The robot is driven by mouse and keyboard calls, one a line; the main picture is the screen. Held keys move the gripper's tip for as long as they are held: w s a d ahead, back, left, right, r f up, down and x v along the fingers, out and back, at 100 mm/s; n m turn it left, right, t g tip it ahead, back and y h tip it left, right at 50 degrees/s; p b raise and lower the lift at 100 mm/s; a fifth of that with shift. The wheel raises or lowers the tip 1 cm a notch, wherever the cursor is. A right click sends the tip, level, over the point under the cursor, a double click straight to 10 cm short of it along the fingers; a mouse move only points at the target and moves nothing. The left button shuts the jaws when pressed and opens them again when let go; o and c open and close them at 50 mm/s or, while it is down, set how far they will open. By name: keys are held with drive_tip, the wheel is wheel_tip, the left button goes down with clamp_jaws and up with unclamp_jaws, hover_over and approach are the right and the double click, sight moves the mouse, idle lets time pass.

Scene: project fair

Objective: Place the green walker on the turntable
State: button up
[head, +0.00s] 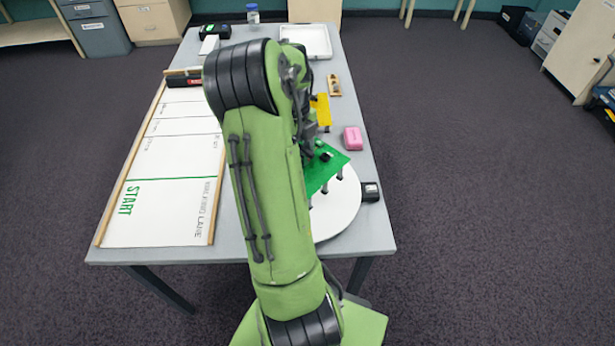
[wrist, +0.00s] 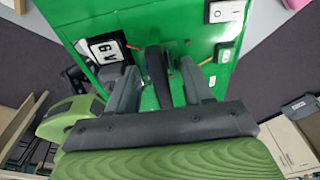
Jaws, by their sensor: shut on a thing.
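The green walker (head: 322,170) is a flat green board with short grey legs, seen tilted over the turntable in the head view. In the wrist view the green board (wrist: 215,62) fills the upper middle, with a 6V battery block and a white switch on it. My gripper (wrist: 158,80) is shut on its black upright handle (wrist: 156,66). The white round turntable (head: 342,213) lies at the table's near right, partly hidden by my arm and the walker. I cannot tell whether the legs touch the disc.
A black box (head: 370,191) stands at the turntable's right edge. A pink block (head: 352,139) and a yellow walker (head: 321,107) are farther back. A white walking lane (head: 165,200) with wooden rails covers the left. A white tray (head: 313,40) is at the far end.

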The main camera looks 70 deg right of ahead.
wheel_tip(320, 180, down, 6)
drive_tip(key=shift+r+b, duration=0.25)
drive_tip(key=shift+b, duration=0.35)
drive_tip(key=shift+f, duration=0.1)
drive_tip(key=o, duration=1.2)
drive_tip(key=shift+c, duration=0.2)
